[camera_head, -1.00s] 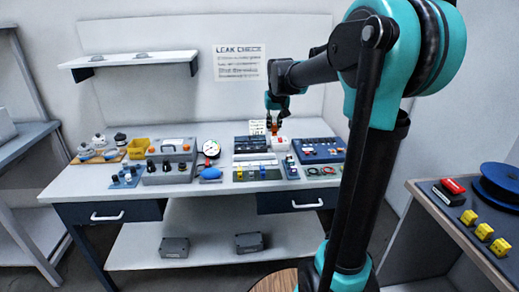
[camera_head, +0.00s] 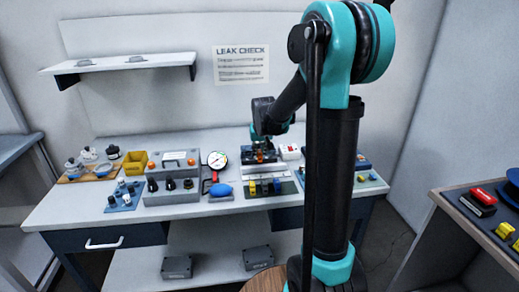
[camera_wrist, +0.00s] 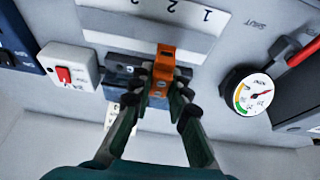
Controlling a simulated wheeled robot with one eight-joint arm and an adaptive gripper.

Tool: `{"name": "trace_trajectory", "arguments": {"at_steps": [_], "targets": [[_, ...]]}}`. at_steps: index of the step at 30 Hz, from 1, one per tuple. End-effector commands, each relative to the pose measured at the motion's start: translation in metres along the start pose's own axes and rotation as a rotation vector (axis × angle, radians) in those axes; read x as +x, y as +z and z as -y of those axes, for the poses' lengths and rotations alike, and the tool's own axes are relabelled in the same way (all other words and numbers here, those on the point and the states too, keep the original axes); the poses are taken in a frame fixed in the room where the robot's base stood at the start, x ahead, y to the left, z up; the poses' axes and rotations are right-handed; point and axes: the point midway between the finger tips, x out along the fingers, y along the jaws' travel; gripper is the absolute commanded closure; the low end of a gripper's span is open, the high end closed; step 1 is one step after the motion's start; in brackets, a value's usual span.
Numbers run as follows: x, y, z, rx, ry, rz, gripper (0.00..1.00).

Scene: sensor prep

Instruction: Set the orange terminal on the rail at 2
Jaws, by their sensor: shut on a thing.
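The orange terminal (camera_wrist: 164,66) is held between the two fingertips of my gripper (camera_wrist: 160,86) in the wrist view. It points toward a pale plate (camera_wrist: 190,14) marked 1 and 2, upside down here; more marks are cut off. In the head view my gripper (camera_head: 263,150) is low over the back of the bench, with a bit of orange (camera_head: 260,157) below it. The plate also shows there (camera_head: 262,173), in front of the gripper. I cannot tell whether the terminal touches the dark block (camera_wrist: 118,72) behind it.
A white box with a red switch (camera_wrist: 70,72) and a round gauge (camera_wrist: 250,94) flank the gripper in the wrist view. A blue bulb (camera_head: 220,190) and a grey case (camera_head: 174,170) are at left.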

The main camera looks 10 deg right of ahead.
Motion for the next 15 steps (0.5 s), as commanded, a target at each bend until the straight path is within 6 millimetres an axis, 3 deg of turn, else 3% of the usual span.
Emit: {"name": "trace_trajectory", "arguments": {"at_steps": [15], "targets": [[0.033, 0.014, 0.000, 0.000, 0.000, 0.000, 1.00]]}}
